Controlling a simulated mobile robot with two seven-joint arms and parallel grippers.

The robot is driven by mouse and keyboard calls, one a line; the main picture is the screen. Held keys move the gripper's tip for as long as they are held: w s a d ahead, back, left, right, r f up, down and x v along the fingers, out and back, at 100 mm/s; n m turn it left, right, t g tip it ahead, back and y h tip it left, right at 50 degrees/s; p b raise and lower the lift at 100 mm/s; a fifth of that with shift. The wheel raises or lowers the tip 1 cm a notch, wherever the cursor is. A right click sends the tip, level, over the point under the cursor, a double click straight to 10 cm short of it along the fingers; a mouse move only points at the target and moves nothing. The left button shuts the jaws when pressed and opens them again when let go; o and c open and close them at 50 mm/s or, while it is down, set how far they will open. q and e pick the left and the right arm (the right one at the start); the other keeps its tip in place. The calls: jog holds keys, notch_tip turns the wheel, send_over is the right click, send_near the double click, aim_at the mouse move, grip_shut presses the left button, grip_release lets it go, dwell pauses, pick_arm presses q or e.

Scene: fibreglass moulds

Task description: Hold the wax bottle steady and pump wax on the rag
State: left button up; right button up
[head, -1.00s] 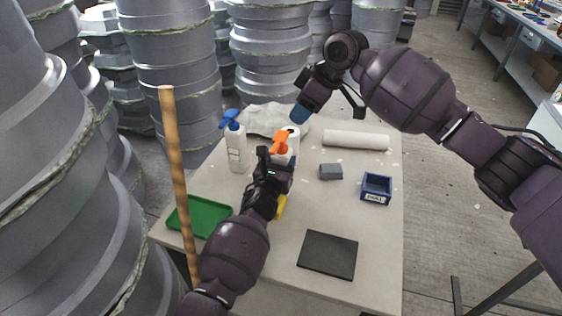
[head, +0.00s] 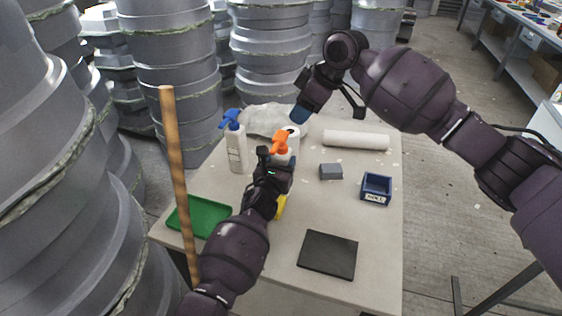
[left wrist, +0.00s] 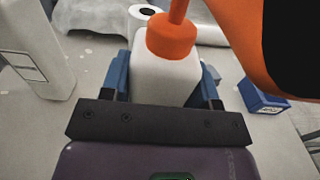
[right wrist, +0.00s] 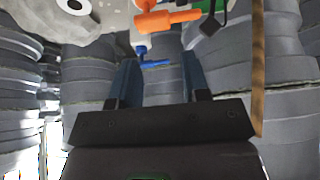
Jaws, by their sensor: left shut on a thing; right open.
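A white bottle with an orange pump (head: 281,145) stands on the table; its body fills the middle of the left wrist view (left wrist: 165,82). My left gripper (head: 277,165) is shut on this body, a blue finger on each side. The orange spout points toward the left wrist camera. A white bottle with a blue pump (head: 235,150) stands apart to its left. A crumpled whitish rag (head: 258,120) lies at the table's back. My right gripper (head: 302,112) is open and empty, above and behind the orange pump. Its fingers also show in the right wrist view (right wrist: 160,78). Bottle labels are unreadable.
A white roll (head: 355,140), a grey block (head: 330,172) and a blue bin (head: 376,197) are on the right. A green tray (head: 203,217), a wooden pole (head: 173,150) and a dark pad (head: 328,255) are nearer. Stacked grey moulds (head: 175,60) crowd the left and back.

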aim_at(281, 131)
jog(key=shift+a+r, duration=0.2)
jog(key=shift+r, duration=0.05)
jog(key=c, duration=0.4)
jog(key=a, duration=0.1)
jog(key=a+r, duration=0.1)
jog(key=a, duration=0.1)
jog(key=shift+s+a+r+n, duration=0.15)
jog(key=shift+a+r+n, duration=0.15)
grip_shut()
jog(key=shift+w+a+f+m+t+h, duration=0.1)
jog(key=shift+w+f+m+t+h, duration=0.8)
jog(key=shift+m, duration=1.2)
jog(key=shift+w+a+f+m+g+h, duration=0.15)
jog(key=shift+f+m+h, duration=0.5)
jog(key=shift+f+m, duration=1.1)
jog(key=shift+w+f+m+t+h, duration=0.6)
jog(key=shift+f+m+h, duration=0.15)
jog(key=shift+m, duration=1.7)
jog(key=shift+f, duration=0.3)
jog(key=shift+f, duration=0.35)
